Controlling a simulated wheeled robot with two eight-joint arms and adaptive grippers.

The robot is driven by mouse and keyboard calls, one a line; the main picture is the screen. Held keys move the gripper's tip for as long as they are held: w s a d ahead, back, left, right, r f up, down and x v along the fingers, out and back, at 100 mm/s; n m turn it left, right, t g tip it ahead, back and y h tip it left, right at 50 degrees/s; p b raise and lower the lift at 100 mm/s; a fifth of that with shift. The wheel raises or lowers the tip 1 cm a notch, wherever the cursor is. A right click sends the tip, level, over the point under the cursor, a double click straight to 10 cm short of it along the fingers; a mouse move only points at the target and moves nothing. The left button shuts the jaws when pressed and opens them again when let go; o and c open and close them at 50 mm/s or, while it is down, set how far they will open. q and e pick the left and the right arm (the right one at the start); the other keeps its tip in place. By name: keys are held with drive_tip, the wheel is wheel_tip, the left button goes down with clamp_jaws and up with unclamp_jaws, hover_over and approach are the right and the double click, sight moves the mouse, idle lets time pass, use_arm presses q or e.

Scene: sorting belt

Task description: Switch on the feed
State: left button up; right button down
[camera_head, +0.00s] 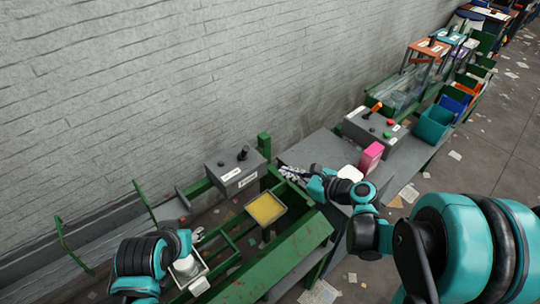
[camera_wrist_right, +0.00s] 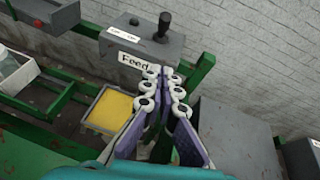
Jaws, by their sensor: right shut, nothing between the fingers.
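The grey feed box (camera_head: 237,174) stands on the green frame by the wall. In the right wrist view its front label (camera_wrist_right: 137,62) reads "Feed", and a smaller label lies on its top. A black lever (camera_wrist_right: 164,27) stands upright on the top, with a small dark knob (camera_wrist_right: 134,20) left of it. My right gripper (camera_head: 287,172) is shut and empty, to the right of the box in the head view. Its fingertips (camera_wrist_right: 164,78) appear just below the box in the wrist view, apart from the lever. My left gripper (camera_head: 198,235) is partly hidden by its arm.
A yellow-bottomed tray (camera_head: 266,208) sits on the green frame in front of the box. A second grey control box (camera_head: 371,130) with an orange-red lever and buttons stands farther right. A pink box (camera_head: 371,158) is beside my right arm. Scraps litter the floor.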

idle(0.3)
drive_tip(key=b, duration=0.3)
approach(245, 153)
drive_tip(key=w+f, duration=0.1)
drive_tip(key=w+a+f, duration=0.1)
drive_tip(key=f, duration=0.1)
drive_tip(key=w+a+f, duration=0.1)
drive_tip(key=w, duration=0.1)
drive_tip(key=shift+a+f, duration=0.1)
drive_tip(key=shift+f, duration=0.05)
drive_tip(key=shift+w+a+r, duration=0.35)
drive_tip(key=shift+w+a, duration=0.15)
drive_tip(key=shift+r, duration=0.1)
